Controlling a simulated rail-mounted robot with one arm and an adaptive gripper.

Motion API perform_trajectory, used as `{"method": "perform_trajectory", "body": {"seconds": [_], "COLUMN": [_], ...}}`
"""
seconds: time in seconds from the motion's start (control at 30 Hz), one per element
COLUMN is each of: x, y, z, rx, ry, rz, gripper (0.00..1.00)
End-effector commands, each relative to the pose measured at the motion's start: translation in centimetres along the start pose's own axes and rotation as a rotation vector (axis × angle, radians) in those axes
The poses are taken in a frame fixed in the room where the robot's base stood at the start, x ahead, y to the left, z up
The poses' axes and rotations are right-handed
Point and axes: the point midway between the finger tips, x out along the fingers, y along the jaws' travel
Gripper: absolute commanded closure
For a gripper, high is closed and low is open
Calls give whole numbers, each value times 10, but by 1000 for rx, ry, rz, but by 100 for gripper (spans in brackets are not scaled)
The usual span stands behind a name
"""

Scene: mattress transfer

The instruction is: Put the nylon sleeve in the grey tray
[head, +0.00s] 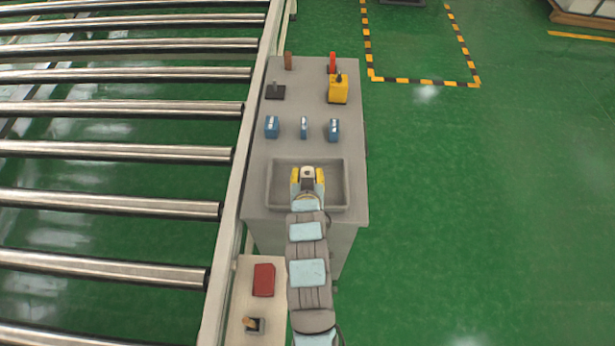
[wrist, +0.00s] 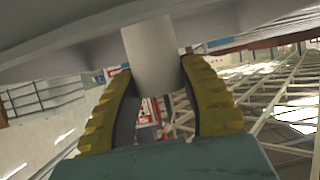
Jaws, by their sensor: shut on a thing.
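The nylon sleeve (wrist: 152,55) is a pale, smooth, tube-like piece between the yellow finger pads in the wrist view. It also shows as a small whitish piece (head: 307,172) between the yellow fingers in the head view. My gripper (head: 308,178) is shut on it; the wrist view shows the pads on both sides of it (wrist: 155,75). The grey tray (head: 272,190) is a shallow rectangular box at the near end of the bench. My gripper is over the tray's middle in the head view. I cannot tell whether the sleeve touches the tray floor.
On the grey bench (head: 310,97) stand several blue blocks (head: 304,127), a yellow device (head: 338,90), a dark fixture (head: 275,91) and small red and brown pieces. A roller conveyor (head: 120,152) runs along the left. A red box (head: 263,280) lies on a lower stand.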

Motion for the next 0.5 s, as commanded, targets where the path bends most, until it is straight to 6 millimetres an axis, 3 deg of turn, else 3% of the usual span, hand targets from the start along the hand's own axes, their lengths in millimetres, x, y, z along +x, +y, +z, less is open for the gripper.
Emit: {"method": "perform_trajectory", "body": {"seconds": [0.1,0.5], "x": [7,8], "y": [0,0], "z": [15,17], "rx": [0,0], "ry": [-2,2], "rz": [0,0], "gripper": [95,95]}}
